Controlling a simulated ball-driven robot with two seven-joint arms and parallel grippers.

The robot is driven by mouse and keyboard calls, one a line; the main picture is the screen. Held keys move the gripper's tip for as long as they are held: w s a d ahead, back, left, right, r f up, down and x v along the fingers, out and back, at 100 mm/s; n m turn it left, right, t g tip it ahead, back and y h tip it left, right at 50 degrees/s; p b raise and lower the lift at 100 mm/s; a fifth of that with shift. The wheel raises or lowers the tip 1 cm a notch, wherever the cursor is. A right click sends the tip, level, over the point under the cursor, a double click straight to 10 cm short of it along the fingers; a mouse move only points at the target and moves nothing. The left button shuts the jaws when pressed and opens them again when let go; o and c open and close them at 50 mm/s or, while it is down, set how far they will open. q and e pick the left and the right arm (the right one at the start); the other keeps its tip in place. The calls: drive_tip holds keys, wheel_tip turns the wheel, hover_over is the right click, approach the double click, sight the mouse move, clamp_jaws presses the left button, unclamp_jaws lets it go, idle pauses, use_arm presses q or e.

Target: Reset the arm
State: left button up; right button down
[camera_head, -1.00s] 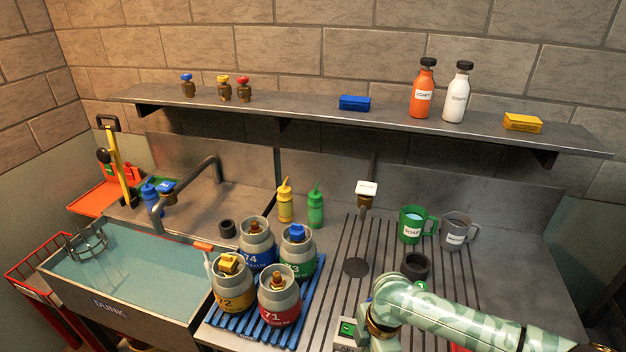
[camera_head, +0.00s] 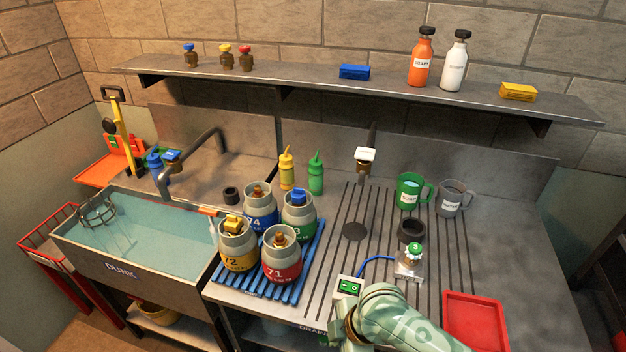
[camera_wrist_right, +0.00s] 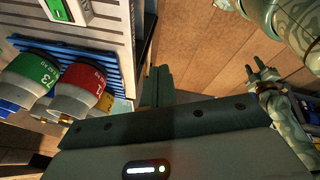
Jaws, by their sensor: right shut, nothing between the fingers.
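My right arm (camera_head: 395,322), pale green camouflage with a gold ring, comes into the head view at the bottom right edge; its gripper is out of that frame. In the right wrist view my right gripper (camera_wrist_right: 160,84) shows dark fingers close together with nothing between them. It is clear of the counter and apart from the gas cylinders. A camouflage arm with dark, prong-like fingers (camera_wrist_right: 264,72), seemingly my left gripper, hangs over the wooden floor at the right of that view; its opening is too small to judge.
Several gas cylinders (camera_head: 239,245) stand on a blue rack (camera_head: 262,292) beside the sink (camera_head: 128,252). A glass jar with a green top (camera_head: 410,262), a green switch box (camera_head: 348,288), a red tray (camera_head: 476,326) and two mugs (camera_head: 452,200) occupy the counter (camera_head: 535,265).

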drive_tip(key=s+d+r+m+t+h, duration=0.2)
drive_tip(key=s+d+r+m+h, duration=0.15)
drive_tip(key=d, duration=0.45)
drive_tip(key=s+d+r+m+t+h, duration=0.1)
drive_tip(key=s+d+r+m+h, duration=0.15)
drive_tip(key=d+m, duration=0.4)
drive_tip(key=s+d+r+m+t+h, duration=0.2)
drive_tip(key=s+d+r, duration=0.15)
drive_tip(key=d, duration=0.65)
drive_tip(key=s+a+f+g+y+b, duration=0.1)
drive_tip(key=s+a+f+b, duration=0.15)
drive_tip(key=f, duration=1.05)
drive_tip(key=s+a+f+m+g+y+b, duration=0.1)
drive_tip(key=f+b, duration=0.2)
drive_tip(key=f, duration=0.9)
drive_tip(key=s+a+f+g+y+b, duration=0.1)
drive_tip(key=s+f+g+b, duration=0.15)
drive_tip(key=f, duration=1.05)
drive_tip(key=s+f+m+g+y+b, duration=0.1)
drive_tip(key=s+f+b, duration=0.5)
drive_tip(key=s+f, duration=1.2)
drive_tip(key=shift+f+m+g, duration=0.25)
drive_tip(key=shift+m+g, duration=0.1)
drive_tip(key=shift+m, duration=0.55)
drive_tip(key=shift+s+d, duration=0.15)
drive_tip(key=shift+s, duration=0.05)
